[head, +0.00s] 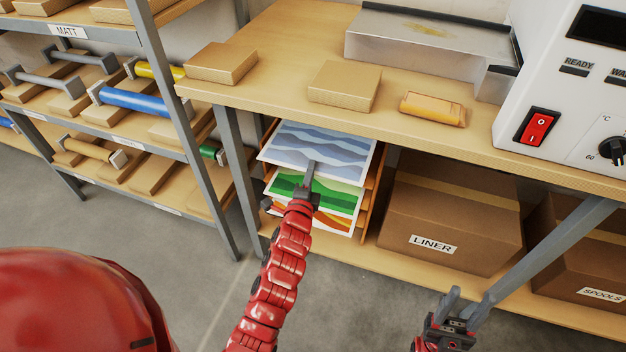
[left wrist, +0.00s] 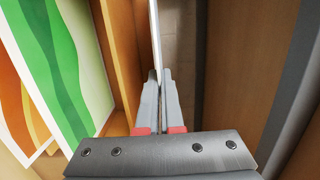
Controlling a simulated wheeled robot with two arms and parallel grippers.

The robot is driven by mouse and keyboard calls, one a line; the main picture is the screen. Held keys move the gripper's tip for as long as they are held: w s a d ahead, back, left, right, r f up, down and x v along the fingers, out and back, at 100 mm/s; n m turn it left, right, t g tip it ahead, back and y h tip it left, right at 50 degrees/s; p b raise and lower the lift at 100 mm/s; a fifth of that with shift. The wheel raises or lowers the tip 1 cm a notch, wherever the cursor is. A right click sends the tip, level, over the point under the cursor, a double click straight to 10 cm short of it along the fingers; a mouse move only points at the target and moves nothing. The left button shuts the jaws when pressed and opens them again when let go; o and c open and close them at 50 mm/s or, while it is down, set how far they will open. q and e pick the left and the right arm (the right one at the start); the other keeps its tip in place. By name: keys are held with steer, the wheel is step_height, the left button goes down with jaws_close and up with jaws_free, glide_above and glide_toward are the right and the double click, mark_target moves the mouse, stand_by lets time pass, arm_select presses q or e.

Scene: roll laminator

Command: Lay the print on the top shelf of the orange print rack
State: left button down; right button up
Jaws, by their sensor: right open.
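The print (head: 318,148), a sheet with blue wave bands, is over the top of the orange print rack (head: 372,182) under the table. My left gripper (head: 310,170) is at its near edge. In the left wrist view the print (left wrist: 156,40) shows edge-on as a thin white line between the close-set fingers of my left gripper (left wrist: 159,90). An orange board of the rack (left wrist: 122,60) lies beside it, with a narrow gap visible. Whether the far edge touches the shelf is hidden. My right gripper (head: 464,302) is open and empty at the lower right.
A green print (head: 330,196) and an orange one lie on lower shelves. The table (head: 270,60) overhangs the rack. A LINER carton (head: 450,215) stands right of it, a grey table leg (head: 238,165) left. A laminator (head: 565,90) and small boxes are on top.

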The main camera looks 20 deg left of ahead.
arm_select(q)
step_height(320, 180, down, 5)
steer(key=shift+f+b, duration=0.2)
steer(key=shift+b, duration=0.3)
steer(key=shift+r, duration=0.1)
steer(key=c, duration=1.5)
jaws_free()
steer(key=shift+f, duration=0.2)
steer(key=o, duration=0.4)
steer(key=shift+r, duration=0.1)
